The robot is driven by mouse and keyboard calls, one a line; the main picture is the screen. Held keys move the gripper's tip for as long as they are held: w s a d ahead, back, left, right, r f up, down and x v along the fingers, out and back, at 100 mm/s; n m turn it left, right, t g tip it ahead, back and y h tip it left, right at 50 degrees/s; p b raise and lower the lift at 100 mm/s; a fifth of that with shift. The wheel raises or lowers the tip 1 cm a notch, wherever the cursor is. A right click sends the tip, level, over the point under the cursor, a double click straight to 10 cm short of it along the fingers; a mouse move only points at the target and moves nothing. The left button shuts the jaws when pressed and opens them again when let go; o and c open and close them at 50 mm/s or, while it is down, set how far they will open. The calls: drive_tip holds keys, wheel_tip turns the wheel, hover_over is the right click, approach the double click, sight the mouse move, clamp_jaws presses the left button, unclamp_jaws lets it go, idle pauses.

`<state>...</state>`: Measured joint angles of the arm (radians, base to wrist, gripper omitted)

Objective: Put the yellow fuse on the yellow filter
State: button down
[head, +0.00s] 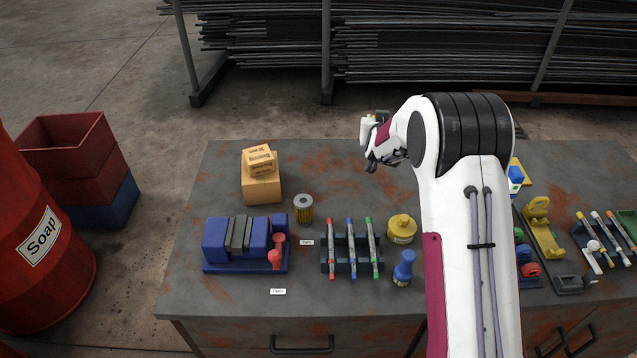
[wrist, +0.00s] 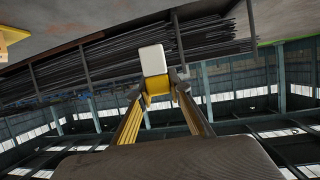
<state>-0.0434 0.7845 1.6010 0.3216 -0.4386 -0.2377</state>
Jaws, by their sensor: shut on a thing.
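My gripper (head: 372,150) is raised above the back of the table, left of my white arm's bend. In the wrist view my gripper (wrist: 157,90) is shut on the yellow fuse (wrist: 152,62), a small block with a white face and a yellow lower part. The fuse (head: 367,128) also shows in the head view at the gripper's end, apart from the table.
Orange boxes (head: 262,188) are stacked behind and left of the filter. A blue vise (head: 228,241), a rack with coloured pens (head: 350,252), a yellow pot (head: 402,228) and a blue bottle (head: 404,267) stand around it. My arm hides part of the table's right side.

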drive_tip(key=s+a+r+n+y, duration=0.1)
drive_tip(key=s+a+r+y, duration=0.15)
drive_tip(key=a+r, duration=0.35)
drive_tip(key=n+y, duration=0.4)
drive_tip(key=n, duration=0.1)
hover_over(302, 199)
drive_tip(key=shift+g, duration=0.4)
drive_tip(key=shift+f, duration=3.1)
drive_tip(key=shift+f, duration=0.15)
drive_tip(key=shift+f, duration=1.75)
